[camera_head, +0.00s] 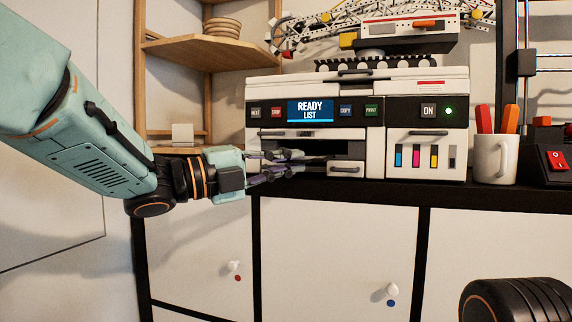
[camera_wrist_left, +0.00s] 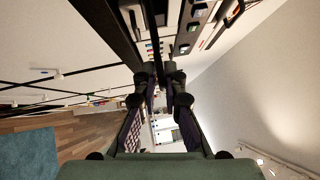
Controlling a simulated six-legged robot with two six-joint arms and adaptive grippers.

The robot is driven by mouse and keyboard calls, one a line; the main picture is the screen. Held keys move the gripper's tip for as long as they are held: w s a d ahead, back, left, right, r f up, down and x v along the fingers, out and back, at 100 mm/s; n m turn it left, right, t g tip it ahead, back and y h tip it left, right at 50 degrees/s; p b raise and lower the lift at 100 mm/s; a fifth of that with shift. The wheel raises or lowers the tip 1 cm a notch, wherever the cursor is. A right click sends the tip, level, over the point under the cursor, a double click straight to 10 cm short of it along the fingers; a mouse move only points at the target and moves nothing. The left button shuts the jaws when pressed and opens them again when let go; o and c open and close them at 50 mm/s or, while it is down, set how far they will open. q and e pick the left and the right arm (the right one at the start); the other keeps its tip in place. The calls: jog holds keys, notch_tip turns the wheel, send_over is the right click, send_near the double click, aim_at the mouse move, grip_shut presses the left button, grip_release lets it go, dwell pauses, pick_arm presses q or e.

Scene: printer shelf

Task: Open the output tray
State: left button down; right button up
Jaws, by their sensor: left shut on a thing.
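The white and black printer (camera_head: 357,125) stands on the dark shelf top, its screen reading "READY LIST". Low on its front is a dark slot, with a white tray front and a dark handle (camera_head: 345,169) at the slot's right side. My left gripper (camera_head: 298,160) reaches in from the left and is at the left part of this slot. Its fingers are shut on a thin part there, which looks like the output tray; the fingers hide most of it. In the left wrist view the fingertips (camera_wrist_left: 161,80) close around a thin dark edge by the printer. My right gripper is out of view.
A white mug with orange-handled tools (camera_head: 494,158) stands right of the printer, beside a black box with a red switch (camera_head: 557,161). A toy crane (camera_head: 390,30) sits on top. White cabinet doors with knobs (camera_head: 392,289) lie below. A wooden shelf (camera_head: 200,50) is behind left.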

pick_arm(q)
jog(key=shift+w+d+r, duration=0.1)
jog(key=shift+w+r, duration=0.1)
jog(key=shift+r, duration=0.1)
jog(key=c, duration=1.5)
grip_release()
jog(key=shift+s, duration=0.3)
jog(key=shift+w+f, duration=0.15)
jog(key=v, duration=1.2)
